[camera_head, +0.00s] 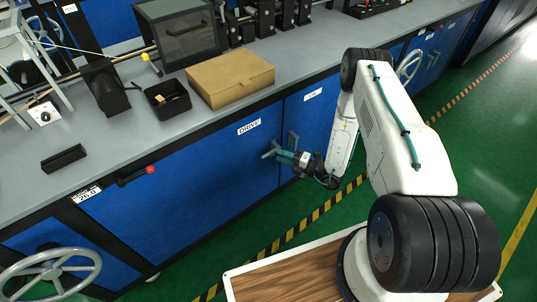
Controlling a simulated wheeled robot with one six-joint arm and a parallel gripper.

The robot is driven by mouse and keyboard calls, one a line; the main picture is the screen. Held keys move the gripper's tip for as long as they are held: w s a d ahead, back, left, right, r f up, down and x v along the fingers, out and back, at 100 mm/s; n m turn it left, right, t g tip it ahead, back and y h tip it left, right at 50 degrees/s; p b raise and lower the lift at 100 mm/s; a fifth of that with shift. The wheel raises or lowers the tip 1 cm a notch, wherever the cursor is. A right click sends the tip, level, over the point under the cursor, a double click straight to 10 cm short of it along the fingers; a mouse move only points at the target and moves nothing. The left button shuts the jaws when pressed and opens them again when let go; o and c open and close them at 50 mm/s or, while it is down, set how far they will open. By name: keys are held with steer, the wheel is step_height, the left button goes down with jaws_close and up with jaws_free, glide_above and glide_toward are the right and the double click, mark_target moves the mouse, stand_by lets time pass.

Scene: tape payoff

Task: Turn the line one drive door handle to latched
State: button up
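The blue drive door (220,165) carries a white DRIVE label (248,127) and looks shut in its frame. My gripper (272,151), with teal fingers, is at the right edge of this door, pointing left from my arm's black wrist. A small grey-green handle (292,138) shows just above and right of the fingers, near the seam with the door to the right. Whether the fingers touch or hold a handle is too small to tell, and the fingers may hide part of it. The handle's exact angle is also unclear.
A handwheel (50,270) is at lower left. Green floor (480,150) is clear at right.

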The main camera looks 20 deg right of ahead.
mark_target(268, 153)
steer(key=shift+m+t+h, duration=0.3)
steer(key=shift+m+h, duration=0.1)
steer(key=shift+m, duration=0.2)
steer(key=w+a, duration=0.1)
steer(key=w+a+f, duration=0.1)
steer(key=w+a, duration=0.1)
steer(key=w+a+f, duration=0.1)
steer(key=w, duration=0.1)
steer(key=shift+a+f, duration=0.2)
steer(key=shift+a, duration=0.1)
jaws_close()
